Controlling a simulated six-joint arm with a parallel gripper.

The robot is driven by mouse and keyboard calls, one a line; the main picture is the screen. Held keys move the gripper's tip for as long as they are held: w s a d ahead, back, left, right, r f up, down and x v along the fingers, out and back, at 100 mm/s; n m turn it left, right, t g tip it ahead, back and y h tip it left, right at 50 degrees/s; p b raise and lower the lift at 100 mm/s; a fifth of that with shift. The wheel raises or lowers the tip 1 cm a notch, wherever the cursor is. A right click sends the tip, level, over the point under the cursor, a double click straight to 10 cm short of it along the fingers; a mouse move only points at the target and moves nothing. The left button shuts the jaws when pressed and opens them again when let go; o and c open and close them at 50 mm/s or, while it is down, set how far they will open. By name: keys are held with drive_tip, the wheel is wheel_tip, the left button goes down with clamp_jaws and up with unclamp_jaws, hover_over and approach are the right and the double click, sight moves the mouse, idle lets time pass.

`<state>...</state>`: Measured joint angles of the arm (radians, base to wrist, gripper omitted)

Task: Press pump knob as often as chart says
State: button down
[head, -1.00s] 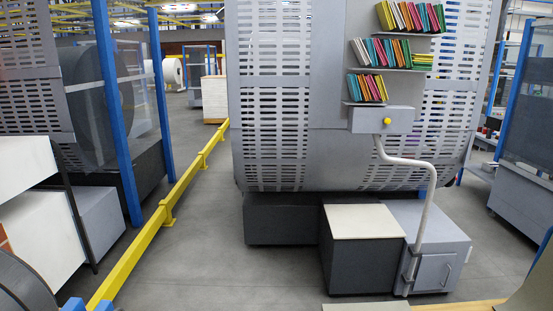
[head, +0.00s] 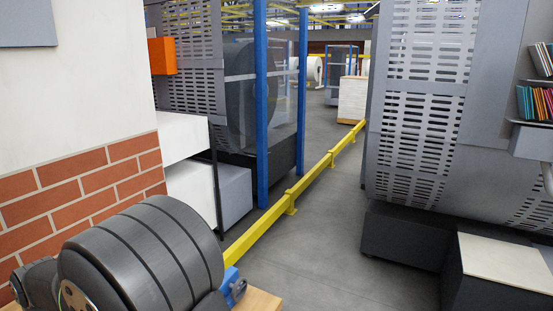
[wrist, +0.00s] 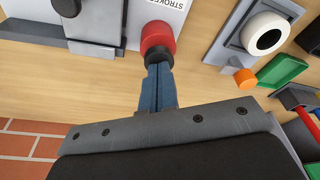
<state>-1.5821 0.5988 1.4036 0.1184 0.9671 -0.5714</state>
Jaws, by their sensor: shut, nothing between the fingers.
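In the wrist view a red round knob (wrist: 158,36) with a black part below it stands at the upper middle, over a wooden surface. I take it for the pump knob. My gripper (wrist: 158,68) is shut and empty. Its blue fingertips are right at the knob's black part; I cannot tell whether they touch. A white sheet (wrist: 168,8) with the partial word "STROKES" lies behind the knob; the rest of it is cut off.
A grey block (wrist: 92,28) stands left. The head view shows a yellow rail (head: 290,203) and grey machines.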

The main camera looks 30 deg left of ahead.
drive_tip(key=shift+f, duration=0.3)
drive_tip(key=shift+s+a+v, duration=0.1)
drive_tip(key=shift+a+v, duration=0.1)
drive_tip(key=shift+v, duration=0.9)
drive_tip(key=shift+s+a+v, duration=0.1)
drive_tip(key=shift+a+v, duration=0.05)
drive_tip(key=shift+v, duration=0.9)
drive_tip(key=shift+s+a+v, duration=0.15)
drive_tip(key=shift+a+v, duration=0.05)
drive_tip(key=shift+v, duration=0.9)
drive_tip(key=shift+r, duration=0.1)
